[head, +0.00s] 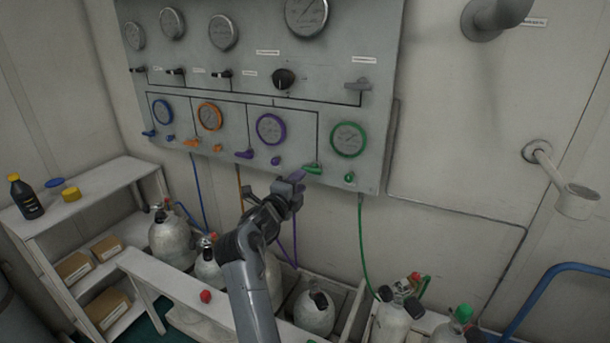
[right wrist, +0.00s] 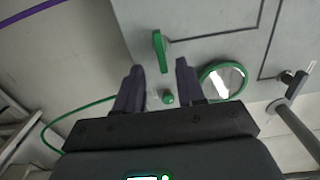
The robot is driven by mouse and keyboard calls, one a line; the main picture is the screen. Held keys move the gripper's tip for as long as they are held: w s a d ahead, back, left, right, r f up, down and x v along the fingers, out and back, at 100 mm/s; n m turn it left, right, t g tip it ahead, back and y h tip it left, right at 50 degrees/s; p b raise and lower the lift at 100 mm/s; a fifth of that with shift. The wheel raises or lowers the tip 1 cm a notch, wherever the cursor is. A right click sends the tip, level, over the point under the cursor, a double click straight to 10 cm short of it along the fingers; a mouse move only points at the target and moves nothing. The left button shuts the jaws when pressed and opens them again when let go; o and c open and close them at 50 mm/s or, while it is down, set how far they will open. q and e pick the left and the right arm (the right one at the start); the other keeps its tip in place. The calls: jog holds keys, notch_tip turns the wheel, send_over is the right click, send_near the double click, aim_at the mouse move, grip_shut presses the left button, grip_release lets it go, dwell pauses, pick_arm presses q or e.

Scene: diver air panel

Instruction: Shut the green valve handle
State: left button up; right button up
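The green valve handle (head: 312,169) is on the lower right of the grey air panel (head: 225,160), left of and below the green-ringed gauge (head: 348,139). A small green knob (head: 349,177) sits to its right. My right gripper (head: 293,180) is just below and left of the handle in the head view. In the right wrist view its two fingers (right wrist: 159,75) are apart with nothing gripped. The green handle (right wrist: 159,50) shows just beyond the fingertips, roughly in line with the gap. Whether a finger touches it I cannot tell. My left gripper is not in view.
The purple handle (head: 244,154) and purple knob (head: 276,161) are left of the green handle. Gas cylinders (head: 314,312) stand in a rack below. A green hose (head: 363,245) hangs from the panel. A wall pipe bracket (head: 577,200) is at right.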

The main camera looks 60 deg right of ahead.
jog(key=a, duration=0.3)
jog(key=shift+s, duration=0.25)
